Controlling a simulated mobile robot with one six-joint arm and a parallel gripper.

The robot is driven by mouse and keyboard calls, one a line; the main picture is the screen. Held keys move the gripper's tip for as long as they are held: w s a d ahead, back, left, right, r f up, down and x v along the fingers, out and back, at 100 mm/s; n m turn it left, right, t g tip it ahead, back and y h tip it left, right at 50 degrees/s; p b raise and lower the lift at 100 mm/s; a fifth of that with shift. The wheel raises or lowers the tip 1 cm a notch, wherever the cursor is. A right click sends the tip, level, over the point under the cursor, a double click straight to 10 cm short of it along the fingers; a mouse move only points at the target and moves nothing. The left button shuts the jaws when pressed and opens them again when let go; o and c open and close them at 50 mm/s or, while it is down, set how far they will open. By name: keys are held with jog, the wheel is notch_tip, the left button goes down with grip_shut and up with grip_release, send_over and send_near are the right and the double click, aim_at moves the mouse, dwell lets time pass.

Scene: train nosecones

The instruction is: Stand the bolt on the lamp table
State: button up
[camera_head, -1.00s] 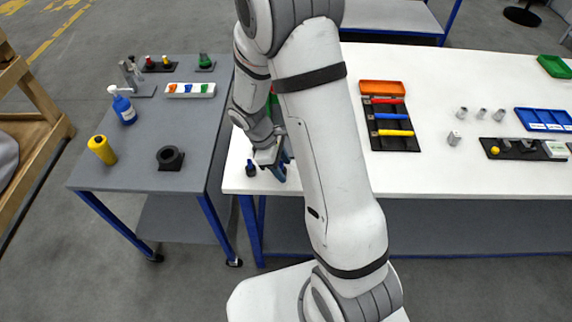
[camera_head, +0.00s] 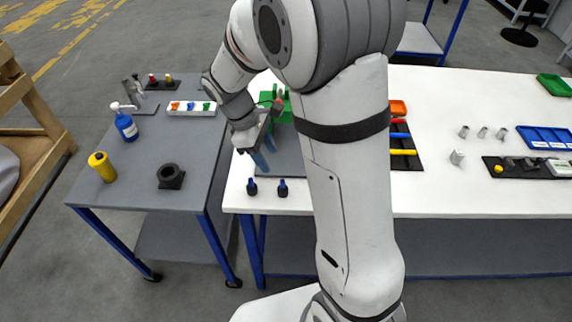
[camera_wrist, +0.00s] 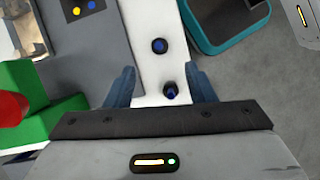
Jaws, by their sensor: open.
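Two small upright pieces with black bases and blue tops, apparently bolts, stand apart near the front left corner of the white table (camera_head: 450,185): a left one (camera_head: 251,187) and a right one (camera_head: 283,187). Both show in the wrist view, one farther up (camera_wrist: 159,46) and one lower (camera_wrist: 171,91). My gripper (camera_head: 264,158) is open and empty, behind and above them. Its blue fingers (camera_wrist: 160,90) appear on either side of the lower piece in the wrist view, but look well above it. I cannot tell which table is the lamp table.
A green block (camera_head: 268,97) with a red knob stands behind my gripper. A grey panel (camera_head: 288,150) lies beneath it. The grey table (camera_head: 130,185) at left holds a blue spray bottle (camera_head: 125,124), a yellow cylinder (camera_head: 101,167) and a black ring holder (camera_head: 171,176).

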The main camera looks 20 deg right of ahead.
jog(key=s+d+r+m+t+y, duration=0.2)
jog(key=s+r+m, duration=0.3)
jog(key=s, duration=0.3)
jog(key=s+d+r+m+t+y, duration=0.2)
jog(key=s+d+r+m+t, duration=0.1)
jog(key=s+r+m, duration=0.2)
jog(key=s+m, duration=0.2)
jog(key=s, duration=0.1)
jog(key=shift+r, duration=0.25)
jog(key=shift+w+d, duration=0.1)
